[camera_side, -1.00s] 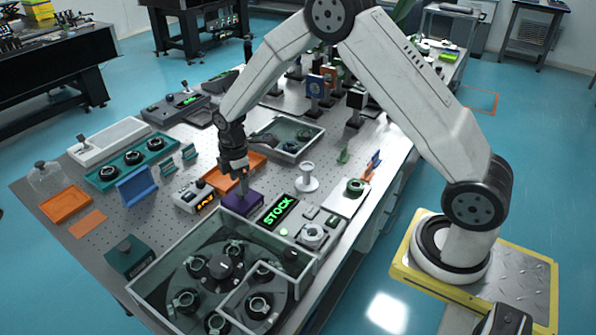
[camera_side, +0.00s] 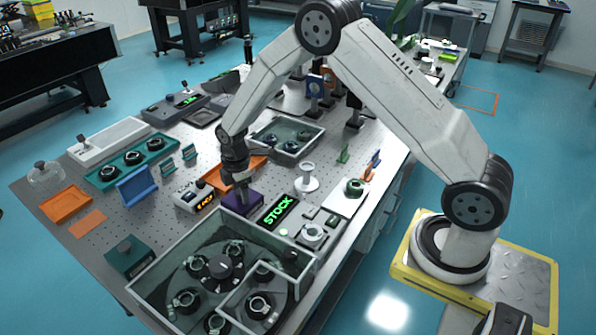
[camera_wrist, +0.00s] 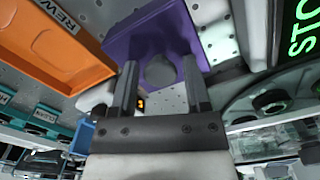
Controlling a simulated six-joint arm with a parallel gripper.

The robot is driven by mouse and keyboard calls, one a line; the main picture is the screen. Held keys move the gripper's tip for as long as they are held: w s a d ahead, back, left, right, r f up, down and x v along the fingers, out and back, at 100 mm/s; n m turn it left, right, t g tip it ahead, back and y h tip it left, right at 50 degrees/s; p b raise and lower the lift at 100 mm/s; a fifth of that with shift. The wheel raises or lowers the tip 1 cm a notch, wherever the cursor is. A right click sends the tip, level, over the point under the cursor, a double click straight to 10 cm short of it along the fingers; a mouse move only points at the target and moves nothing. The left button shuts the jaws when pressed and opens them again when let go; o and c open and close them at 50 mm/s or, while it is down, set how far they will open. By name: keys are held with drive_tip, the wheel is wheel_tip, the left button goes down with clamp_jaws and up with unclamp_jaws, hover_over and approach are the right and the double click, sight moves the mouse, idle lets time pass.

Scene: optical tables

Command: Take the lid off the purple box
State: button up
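The purple box (camera_side: 236,207) stands on the perforated table, behind the clear-walled bin. In the wrist view its purple lid (camera_wrist: 150,35) fills the top middle, with a round grey knob (camera_wrist: 160,73) on it. My gripper (camera_side: 243,191) is directly above the box and points down at it. In the wrist view my gripper (camera_wrist: 160,63) is open, with one finger on each side of the knob and visible gaps between. The side view hides the knob behind the fingers.
An orange tray (camera_wrist: 60,45) lies close beside the box. The walled bin (camera_side: 160,311) with a round carousel is in front.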

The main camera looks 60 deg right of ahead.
clamp_jaws()
drive_tip(key=shift+r, duration=0.1)
drive_tip(key=shift+r, duration=0.85)
drive_tip(key=s+r, duration=1.1)
drive_tip(key=s, duration=0.3)
drive_tip(key=shift+a, duration=0.15)
